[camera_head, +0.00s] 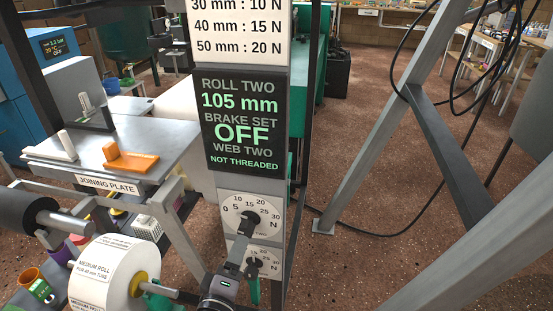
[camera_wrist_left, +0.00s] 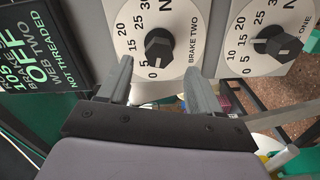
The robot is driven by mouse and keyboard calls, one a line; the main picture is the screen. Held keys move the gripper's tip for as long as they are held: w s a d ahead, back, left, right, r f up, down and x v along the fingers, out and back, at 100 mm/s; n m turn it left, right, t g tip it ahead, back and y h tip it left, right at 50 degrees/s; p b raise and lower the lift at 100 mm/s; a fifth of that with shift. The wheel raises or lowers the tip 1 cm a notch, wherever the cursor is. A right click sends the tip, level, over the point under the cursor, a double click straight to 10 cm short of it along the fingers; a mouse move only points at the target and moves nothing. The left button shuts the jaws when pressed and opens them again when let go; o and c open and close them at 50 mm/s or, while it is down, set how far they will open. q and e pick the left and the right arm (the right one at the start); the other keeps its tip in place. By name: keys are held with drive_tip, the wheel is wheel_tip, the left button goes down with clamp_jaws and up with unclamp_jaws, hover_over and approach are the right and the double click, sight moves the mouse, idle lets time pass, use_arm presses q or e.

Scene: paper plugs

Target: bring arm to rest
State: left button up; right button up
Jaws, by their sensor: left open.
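My left gripper (camera_head: 246,256) comes up from the bottom of the head view, just below the upper brake dial (camera_head: 250,213). In the left wrist view the two grey fingers of this gripper (camera_wrist_left: 160,80) stand apart with nothing between them. The black BRAKE TWO knob (camera_wrist_left: 158,46) lies just beyond the fingertips, and I cannot tell the exact gap. The BRAKE ONE knob (camera_wrist_left: 273,41) is to its right. The display panel (camera_head: 240,122) reads ROLL TWO 105 mm, BRAKE SET OFF, WEB TWO NOT THREADED. My right gripper is not in view.
A joining plate (camera_head: 60,160) with an orange block (camera_head: 130,158) is at the left. A white medium roll (camera_head: 105,273) sits low at the left, close to my arm. Grey slanted struts (camera_head: 375,140) and black cables stand at the right. Open brown floor (camera_head: 345,180) lies between.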

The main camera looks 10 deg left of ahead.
use_arm(q)
drive_tip(key=s+a+f+m+g+p, duration=0.2)
drive_tip(key=s+f+m+g, duration=0.1)
drive_tip(key=s+m, duration=0.5)
drive_tip(key=s+a+f+m+g+h+p, duration=0.1)
drive_tip(key=s+a+f+m+g+p, duration=0.1)
drive_tip(key=s+m, duration=0.7)
drive_tip(key=f+g+p, duration=0.1)
drive_tip(key=g, duration=0.1)
drive_tip(key=shift+s+a+g+h, duration=0.15)
drive_tip(key=shift+a+g+h, duration=0.05)
drive_tip(key=shift+g+h, duration=0.1)
